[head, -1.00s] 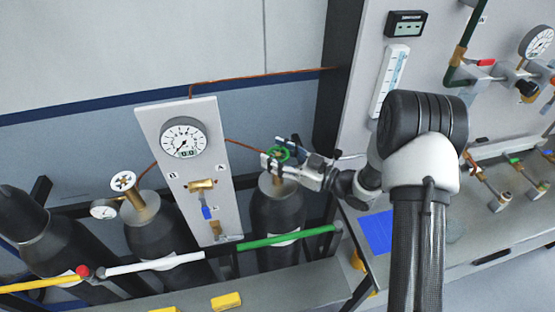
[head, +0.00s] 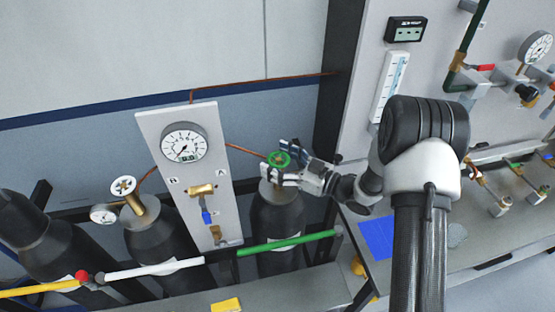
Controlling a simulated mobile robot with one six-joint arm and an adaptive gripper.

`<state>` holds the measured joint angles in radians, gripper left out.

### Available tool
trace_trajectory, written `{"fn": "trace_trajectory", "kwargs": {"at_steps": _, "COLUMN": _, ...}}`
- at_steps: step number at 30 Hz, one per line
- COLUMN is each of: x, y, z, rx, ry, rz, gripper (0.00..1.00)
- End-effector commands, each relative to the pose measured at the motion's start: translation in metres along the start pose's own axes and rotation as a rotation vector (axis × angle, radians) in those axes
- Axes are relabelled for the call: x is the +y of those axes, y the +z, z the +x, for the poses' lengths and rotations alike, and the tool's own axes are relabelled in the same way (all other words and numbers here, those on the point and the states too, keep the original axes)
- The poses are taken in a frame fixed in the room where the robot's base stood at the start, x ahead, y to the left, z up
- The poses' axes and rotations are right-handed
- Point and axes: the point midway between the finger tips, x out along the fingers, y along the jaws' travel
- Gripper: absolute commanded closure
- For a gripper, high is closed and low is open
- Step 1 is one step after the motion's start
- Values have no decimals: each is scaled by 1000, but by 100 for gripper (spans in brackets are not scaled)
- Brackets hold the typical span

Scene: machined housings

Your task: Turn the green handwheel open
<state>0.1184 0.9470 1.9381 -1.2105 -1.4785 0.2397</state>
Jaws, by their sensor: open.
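The green handwheel (head: 278,160) sits on top of the valve of a dark gas cylinder (head: 277,215), right of the white gauge panel. My gripper (head: 286,162) comes in from the right with its fingers apart. The fingertips are close to the wheel's right and front edge; I cannot tell whether they touch it. The lower finger hides part of the valve below the wheel.
A panel with a round gauge (head: 183,144) stands left of the wheel. A second cylinder with a white handwheel (head: 123,186) is further left. A green bar (head: 285,243) crosses in front of the cylinder. A bench with a blue mat (head: 379,236) lies right.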

Motion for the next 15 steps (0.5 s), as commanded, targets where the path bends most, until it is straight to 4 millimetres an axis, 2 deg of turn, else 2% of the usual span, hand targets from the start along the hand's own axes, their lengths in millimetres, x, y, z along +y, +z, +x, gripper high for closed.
{"fn": "trace_trajectory", "kwargs": {"at_steps": 5, "x": 2, "y": 0, "z": -21, "rx": -1, "ry": 5, "rz": 1, "gripper": 26}}
{"fn": "trace_trajectory", "kwargs": {"at_steps": 15, "x": 1, "y": 0, "z": -92, "rx": 0, "ry": 6, "rz": 1, "gripper": 26}}
